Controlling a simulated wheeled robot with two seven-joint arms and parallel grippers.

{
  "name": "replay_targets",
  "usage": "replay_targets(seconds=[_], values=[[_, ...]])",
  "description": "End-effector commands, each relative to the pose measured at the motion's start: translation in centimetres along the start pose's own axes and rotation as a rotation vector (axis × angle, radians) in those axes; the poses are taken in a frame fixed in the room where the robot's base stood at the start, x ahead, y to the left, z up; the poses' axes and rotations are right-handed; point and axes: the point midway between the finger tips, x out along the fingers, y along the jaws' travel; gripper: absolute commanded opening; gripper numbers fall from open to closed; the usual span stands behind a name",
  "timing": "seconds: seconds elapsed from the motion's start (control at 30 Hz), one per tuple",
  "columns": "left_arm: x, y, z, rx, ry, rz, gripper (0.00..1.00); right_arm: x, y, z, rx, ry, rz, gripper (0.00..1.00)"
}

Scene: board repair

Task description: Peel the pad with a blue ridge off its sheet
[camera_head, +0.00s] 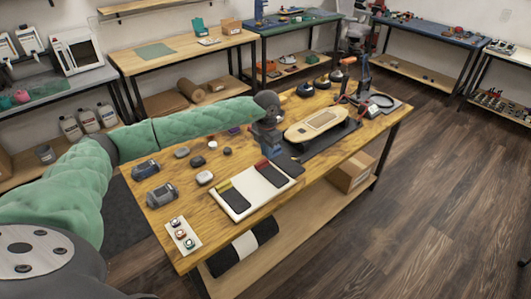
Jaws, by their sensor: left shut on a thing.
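A white sheet (258,200) lies near the front of the wooden table. On it are a dark pad with a yellow-green ridge (236,201) and a dark pad with a red ridge (274,178). A third dark pad (289,166) shows at the sheet's back right, just below my left gripper (273,153). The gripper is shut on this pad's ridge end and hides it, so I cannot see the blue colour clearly. I cannot tell how far the pad is off the sheet. My right gripper is not in view.
Several small dark and white parts stand on the table's left. A small white card (183,237) with round parts lies at the front left corner. A cardboard box (351,174) sits underneath.

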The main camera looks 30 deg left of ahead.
Motion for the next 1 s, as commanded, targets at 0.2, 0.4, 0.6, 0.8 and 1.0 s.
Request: replay_targets(seconds=[0.2,0.4,0.6,0.8,1.0], values=[[-0.8,0.0,0.0,0.0,-0.001,0.0,0.0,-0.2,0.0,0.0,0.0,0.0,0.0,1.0],[-1.4,0.0,0.0,0.0,-0.001,0.0,0.0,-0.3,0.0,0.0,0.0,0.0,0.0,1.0],[-2.0,0.0,0.0,0.0,0.0,-0.001,0.0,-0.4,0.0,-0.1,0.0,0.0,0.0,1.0],[-2.6,0.0,0.0,0.0,0.001,0.0,0.0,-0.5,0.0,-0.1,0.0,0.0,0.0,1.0],[-2.9,0.0,0.0,0.0,0.001,0.0,0.0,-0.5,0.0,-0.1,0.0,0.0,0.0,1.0]])
